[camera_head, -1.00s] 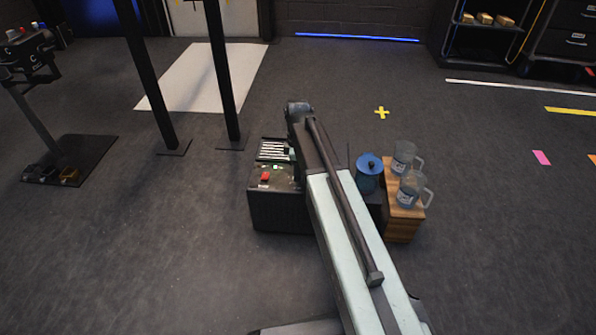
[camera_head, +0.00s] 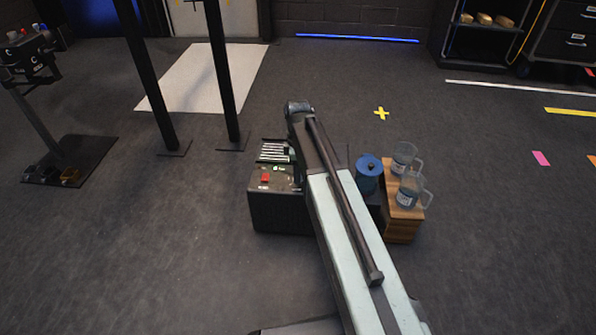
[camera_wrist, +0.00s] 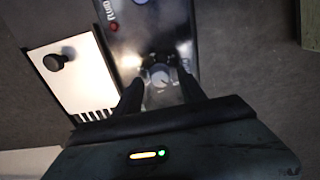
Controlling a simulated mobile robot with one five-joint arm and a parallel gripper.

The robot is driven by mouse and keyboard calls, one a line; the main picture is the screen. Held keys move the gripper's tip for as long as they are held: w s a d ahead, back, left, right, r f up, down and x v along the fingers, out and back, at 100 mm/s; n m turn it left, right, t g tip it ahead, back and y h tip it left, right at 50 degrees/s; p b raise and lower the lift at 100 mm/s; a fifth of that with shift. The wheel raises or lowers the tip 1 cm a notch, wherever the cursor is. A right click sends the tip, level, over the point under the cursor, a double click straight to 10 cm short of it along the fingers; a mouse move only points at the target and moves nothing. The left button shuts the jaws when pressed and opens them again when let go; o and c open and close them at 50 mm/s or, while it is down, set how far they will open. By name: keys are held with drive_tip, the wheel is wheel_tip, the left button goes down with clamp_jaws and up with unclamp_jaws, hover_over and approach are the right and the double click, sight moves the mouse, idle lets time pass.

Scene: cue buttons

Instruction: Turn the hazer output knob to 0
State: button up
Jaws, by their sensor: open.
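In the wrist view, a grey round knob (camera_wrist: 160,77) with a pale mark sits on a dark glossy panel (camera_wrist: 134,43). My gripper (camera_wrist: 160,83) is open, with one dark finger on each side of this knob. I cannot tell whether the fingers touch it. No label is readable beside the knob, so I cannot confirm that it is the hazer output knob. In the head view, my arm covers the right part of a dark box (camera_head: 278,212) with a red button (camera_head: 265,178) on top.
In the wrist view, a white panel (camera_wrist: 75,82) with a black knob (camera_wrist: 55,62) lies left of the dark panel. In the head view, a blue canister (camera_head: 367,175) and a wooden crate (camera_head: 401,232) with two clear jugs (camera_head: 410,190) stand right of my arm.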

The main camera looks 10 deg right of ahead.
wheel_tip(320, 180, up, 7)
drive_tip(key=p, duration=0.6)
drive_tip(key=shift+r, duration=0.15)
